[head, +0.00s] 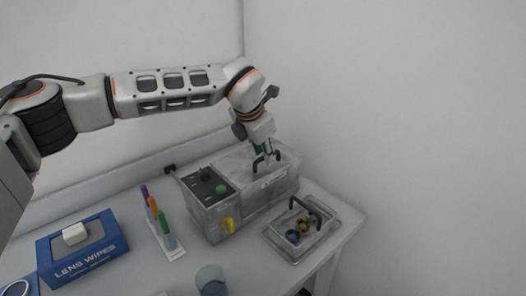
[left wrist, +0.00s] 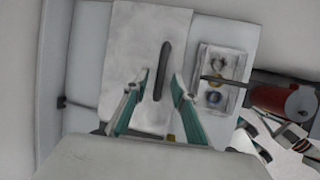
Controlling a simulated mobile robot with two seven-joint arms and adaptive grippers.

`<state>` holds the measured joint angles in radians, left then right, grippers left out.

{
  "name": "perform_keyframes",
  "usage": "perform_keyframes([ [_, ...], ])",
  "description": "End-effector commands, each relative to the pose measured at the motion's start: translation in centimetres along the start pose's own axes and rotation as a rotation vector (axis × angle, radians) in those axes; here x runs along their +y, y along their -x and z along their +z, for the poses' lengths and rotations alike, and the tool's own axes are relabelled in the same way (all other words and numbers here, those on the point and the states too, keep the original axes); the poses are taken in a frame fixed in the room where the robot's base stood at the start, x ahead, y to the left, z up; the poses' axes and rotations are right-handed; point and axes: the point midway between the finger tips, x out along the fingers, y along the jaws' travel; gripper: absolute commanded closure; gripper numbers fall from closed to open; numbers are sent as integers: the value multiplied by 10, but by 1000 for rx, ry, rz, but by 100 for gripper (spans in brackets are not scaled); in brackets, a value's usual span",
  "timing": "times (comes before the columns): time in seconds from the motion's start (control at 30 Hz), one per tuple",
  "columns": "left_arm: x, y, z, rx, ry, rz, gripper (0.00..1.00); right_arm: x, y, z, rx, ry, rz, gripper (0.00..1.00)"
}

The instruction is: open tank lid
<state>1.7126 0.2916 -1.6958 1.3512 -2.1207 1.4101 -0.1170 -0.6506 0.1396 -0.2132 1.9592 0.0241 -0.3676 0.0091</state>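The grey tank (head: 285,188) stands at the back of the bench with its flat grey lid (head: 234,168) lying on top. The lid also shows from above in the left wrist view (left wrist: 133,50). A dark bar handle (left wrist: 164,62) stands on the lid. My left gripper (head: 265,157) points down over the lid at the handle. In the left wrist view its teal fingers (left wrist: 157,82) are apart, one on each side of the handle's near end. Contact with the handle cannot be told. Teal and white parts, apparently my right gripper (left wrist: 268,138), show at lower right; their opening is unclear.
A basket with rings (head: 300,232) sits on a tray to the right. A tube rack (head: 165,235), lens wipes box (head: 85,250) and beaker (head: 211,281) stand left and in front.

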Motion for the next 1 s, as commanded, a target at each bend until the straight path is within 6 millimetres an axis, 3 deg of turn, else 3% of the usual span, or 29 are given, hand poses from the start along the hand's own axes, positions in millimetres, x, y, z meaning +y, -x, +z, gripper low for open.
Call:
perform_keyframes([
  [0.23,0,-1,0,0,0,0,76,1,0,-2,4,0,1,100],
  [0.33,0,-1,0,0,0,0,100,1,0,-3,6,0,1,100],
  [0.73,4,4,2,-1,0,1,100,1,0,-4,7,1,2,100],
  [1.0,22,19,8,-1,2,4,100,2,0,-4,6,1,2,100],
])
